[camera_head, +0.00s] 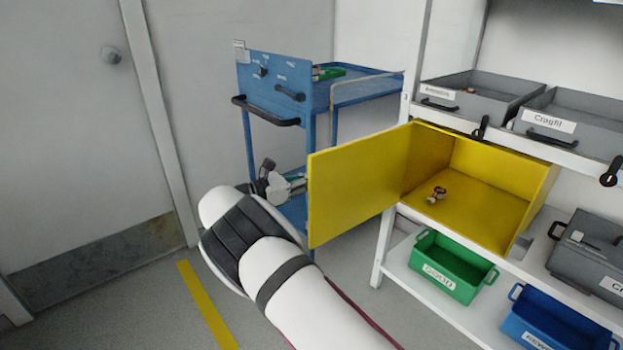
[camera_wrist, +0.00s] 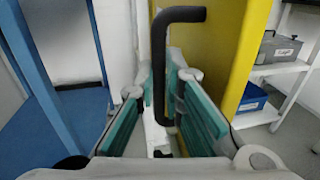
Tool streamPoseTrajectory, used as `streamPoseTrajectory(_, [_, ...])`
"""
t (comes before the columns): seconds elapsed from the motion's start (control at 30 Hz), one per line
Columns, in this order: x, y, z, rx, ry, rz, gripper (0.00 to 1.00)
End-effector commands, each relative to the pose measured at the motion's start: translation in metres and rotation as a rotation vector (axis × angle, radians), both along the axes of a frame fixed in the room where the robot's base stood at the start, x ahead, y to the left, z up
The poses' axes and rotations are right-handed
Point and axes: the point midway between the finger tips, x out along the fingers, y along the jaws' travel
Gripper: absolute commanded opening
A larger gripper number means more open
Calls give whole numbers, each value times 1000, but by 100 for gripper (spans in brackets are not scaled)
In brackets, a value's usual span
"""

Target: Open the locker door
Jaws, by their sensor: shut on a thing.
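The yellow locker (camera_head: 485,200) stands open on the white shelf unit in the head view. Its yellow door (camera_head: 350,185) is swung far out to the left, and the inside shows. The door also shows in the wrist view (camera_wrist: 218,45) on the right of the handle. My gripper (camera_wrist: 163,85) is shut on the black door handle (camera_wrist: 160,40), with one teal-padded finger on each side of its upright bar. In the head view, my gripper (camera_head: 285,187) is partly seen left of the door; its fingertips and the handle are hidden behind the door.
A small metal part (camera_head: 437,195) lies inside the locker. A blue trolley (camera_head: 355,90) stands behind the door. Grey bins (camera_head: 465,100) sit above the locker; a green bin (camera_head: 450,268) and a blue bin (camera_head: 555,325) sit below. Floor at the left is clear.

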Motion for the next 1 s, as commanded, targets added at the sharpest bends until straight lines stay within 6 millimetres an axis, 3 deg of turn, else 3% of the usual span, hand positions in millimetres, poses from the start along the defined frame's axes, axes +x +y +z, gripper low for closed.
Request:
streamPoseTrajectory(0.1, [2, -6, 3, -6, -5, -9, 0])
streamPoseTrajectory(0.2, [2, -6, 3, -5, -5, -8, 27])
streamPoseTrajectory(0.23, [2, -5, 3, -5, -5, -7, 30])
streamPoseTrajectory(0.67, [-4, 6, 1, -1, -2, -1, 30])
streamPoseTrajectory(1.0, [-36, 60, 0, -2, -2, 0, 30])
